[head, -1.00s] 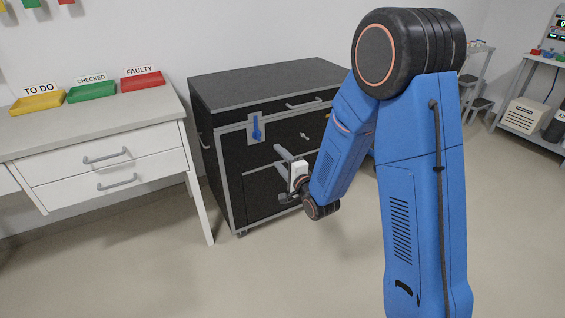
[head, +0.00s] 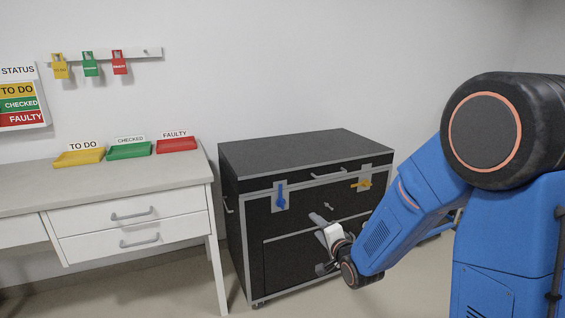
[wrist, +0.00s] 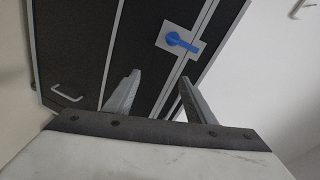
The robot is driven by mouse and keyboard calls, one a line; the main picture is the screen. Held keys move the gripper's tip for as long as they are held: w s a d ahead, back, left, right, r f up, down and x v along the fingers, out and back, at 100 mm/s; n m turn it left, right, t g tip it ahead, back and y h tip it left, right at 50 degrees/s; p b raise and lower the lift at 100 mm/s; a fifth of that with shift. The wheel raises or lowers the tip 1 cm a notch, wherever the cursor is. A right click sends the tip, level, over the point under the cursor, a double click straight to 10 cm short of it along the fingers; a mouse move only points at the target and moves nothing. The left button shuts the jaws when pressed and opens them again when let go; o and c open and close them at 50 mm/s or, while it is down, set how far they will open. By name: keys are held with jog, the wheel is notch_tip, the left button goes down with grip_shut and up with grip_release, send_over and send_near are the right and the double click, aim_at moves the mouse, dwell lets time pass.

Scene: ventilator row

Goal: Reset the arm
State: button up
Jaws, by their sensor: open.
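My gripper (head: 319,227) is in front of the black cabinet (head: 290,159) in the head view, with its fingers toward the cabinet's front. In the wrist view my gripper (wrist: 156,95) is open, with two grey fingers apart and nothing between them. Beyond the fingers in the wrist view is the blue lever (wrist: 180,41) on its light plate. In the head view the blue lever (head: 281,195) hangs roughly upright on the cabinet's left front. A yellow lever (head: 361,184) lies about level on the right front.
A white desk (head: 110,193) with drawers stands left of the cabinet. It carries a yellow tray (head: 80,158), a green tray (head: 129,151) and a red tray (head: 176,145). Coloured tags hang on a wall rail (head: 105,55). Open floor lies in front of the desk.

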jog(key=s+d+r+n+g+h, duration=0.2)
jog(key=s+d+r+n, duration=0.1)
jog(key=s+d, duration=0.3)
jog(key=s+d+r+n+g+h, duration=0.25)
jog(key=s+d, duration=0.25)
jog(key=s, duration=0.3)
jog(key=s+d+r+n+g, duration=0.1)
jog(key=s+d+n+g, duration=0.1)
jog(key=s, duration=1.1)
jog(key=s+d+r+n+g, duration=0.1)
jog(key=s+d+n+g, duration=0.2)
jog(key=s, duration=1)
jog(key=shift+r+n+g, duration=0.25)
jog(key=shift+n+g, duration=0.1)
jog(key=shift+n, duration=0.1)
